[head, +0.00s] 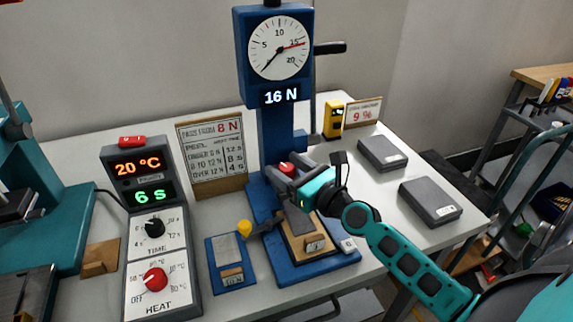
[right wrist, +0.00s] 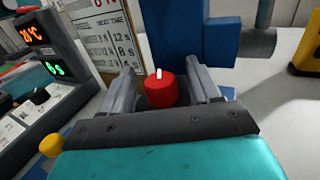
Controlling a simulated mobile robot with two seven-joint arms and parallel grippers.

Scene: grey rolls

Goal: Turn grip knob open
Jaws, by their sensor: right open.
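The red grip knob (right wrist: 161,92) sits low on the blue test stand (head: 259,35). A small white mark on its top points away from me in the right wrist view. It also shows in the head view (head: 287,168), partly covered by my fingers. My right gripper (right wrist: 163,78) is open, with one finger on each side of the knob. Gaps show between the fingers and the knob in the right wrist view. The dial and the display on the stand read about 16 N. My left gripper is not in view.
A control box (head: 150,185) with TIME and HEAT knobs and 20 °C and 6 s displays stands left. A peel chart (head: 211,155) stands behind. A yellow-knobbed lever (head: 244,229) is close by. Grey blocks (head: 431,201) lie at right. A teal machine (head: 60,195) is far left.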

